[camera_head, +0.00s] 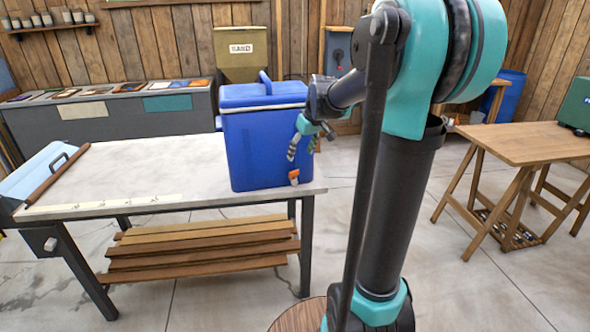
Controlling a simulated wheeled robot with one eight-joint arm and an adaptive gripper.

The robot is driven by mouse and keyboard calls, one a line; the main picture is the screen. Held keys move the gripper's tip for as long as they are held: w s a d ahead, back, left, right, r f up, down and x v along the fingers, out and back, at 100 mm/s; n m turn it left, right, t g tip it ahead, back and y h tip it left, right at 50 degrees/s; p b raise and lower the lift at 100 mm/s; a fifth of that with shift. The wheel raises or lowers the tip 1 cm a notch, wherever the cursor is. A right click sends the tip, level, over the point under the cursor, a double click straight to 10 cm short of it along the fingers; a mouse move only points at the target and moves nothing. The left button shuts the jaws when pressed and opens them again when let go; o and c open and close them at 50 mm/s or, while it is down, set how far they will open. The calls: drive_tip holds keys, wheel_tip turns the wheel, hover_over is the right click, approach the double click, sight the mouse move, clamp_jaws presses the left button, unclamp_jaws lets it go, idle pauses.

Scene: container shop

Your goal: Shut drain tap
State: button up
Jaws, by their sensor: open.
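A blue cooler box (250,148) with a light rim and a blue lid stands on the right end of the grey-topped table. The orange drain tap (293,177) sits low on the cooler's front, near its right corner. My gripper (301,150) is open and empty in front of the cooler's right side. Its fingers point down and hang above the tap, apart from it in the picture. The gap in depth between fingers and tap is hard to judge. Whether the tap is turned open or shut is too small to tell.
The grey table (150,175) has clear room left of the cooler. Wooden planks (200,250) lie on its lower shelf. A wooden trestle table (525,143) with a green case (576,105) stands at the right. A grey counter (110,115) lines the back wall.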

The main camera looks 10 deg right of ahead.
sight(294, 171)
drive_tip(key=x, duration=0.9)
drive_tip(key=shift+a+f, duration=0.1)
drive_tip(key=shift+f, duration=0.2)
drive_tip(key=c, duration=1.2)
drive_tip(key=shift+o, duration=0.3)
drive_tip(key=shift+a+m+h, duration=0.1)
drive_tip(key=shift+m+h, duration=0.8)
drive_tip(key=shift+m, duration=1.3)
drive_tip(key=o, duration=1.1)
drive_tip(key=shift+o, duration=0.2)
drive_tip(key=shift+r, duration=0.1)
